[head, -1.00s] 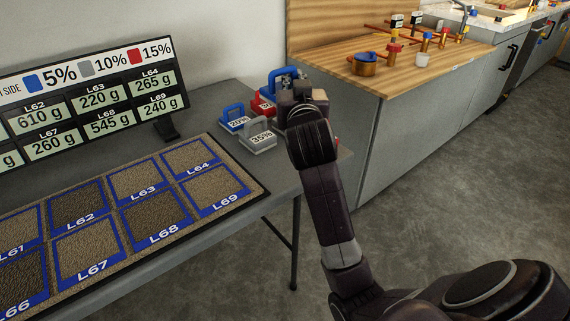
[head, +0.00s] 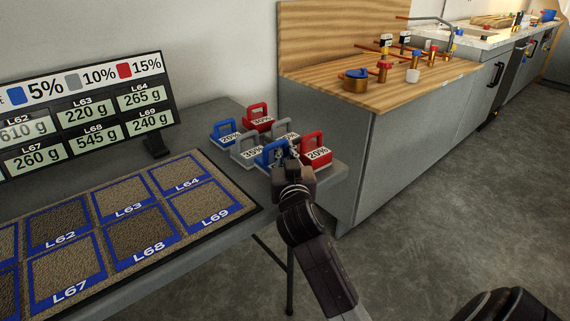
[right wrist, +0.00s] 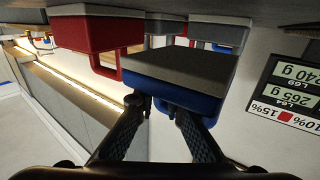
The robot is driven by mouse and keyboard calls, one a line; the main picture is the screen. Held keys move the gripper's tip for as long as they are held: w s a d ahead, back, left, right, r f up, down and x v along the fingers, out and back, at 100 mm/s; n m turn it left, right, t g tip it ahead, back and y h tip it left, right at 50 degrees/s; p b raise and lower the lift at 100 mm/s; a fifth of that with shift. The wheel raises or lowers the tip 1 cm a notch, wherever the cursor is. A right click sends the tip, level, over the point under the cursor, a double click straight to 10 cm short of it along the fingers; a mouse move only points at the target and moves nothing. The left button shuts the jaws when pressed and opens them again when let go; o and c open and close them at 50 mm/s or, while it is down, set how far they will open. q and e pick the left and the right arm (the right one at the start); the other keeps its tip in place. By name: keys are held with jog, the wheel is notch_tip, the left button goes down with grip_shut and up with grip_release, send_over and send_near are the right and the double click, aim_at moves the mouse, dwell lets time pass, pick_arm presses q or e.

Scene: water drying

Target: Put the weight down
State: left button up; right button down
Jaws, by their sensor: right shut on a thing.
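The blue weight (head: 271,154) is at the near side of a cluster of weights on the grey table, with its handle up. My right gripper (head: 291,164) is at this weight, and its arm partly covers it. In the right wrist view, which is upside down, the blue weight (right wrist: 178,92) is right in front of the two fingers (right wrist: 158,105), which are shut on it. Whether its base touches the table cannot be told. My left gripper is not in view.
Close around stand a red 20% weight (head: 316,148), a grey 35% weight (head: 247,149), a blue 20% weight (head: 225,134), a red 30% weight (head: 258,120) and another grey weight (head: 286,135). A sample mat (head: 225,177) and display board (head: 90,110) are left.

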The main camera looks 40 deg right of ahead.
notch_tip(320, 180, down, 3)
jog(key=shift+f+b, duration=0.1)
jog(key=shift+b, duration=0.2)
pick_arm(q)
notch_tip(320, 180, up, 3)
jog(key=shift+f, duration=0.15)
pick_arm(e)
jog(key=shift+f, duration=0.15)
jog(key=shift+f, duration=0.15)
jog(key=c, duration=2.2)
grip_release()
jog(key=shift+o, duration=0.9)
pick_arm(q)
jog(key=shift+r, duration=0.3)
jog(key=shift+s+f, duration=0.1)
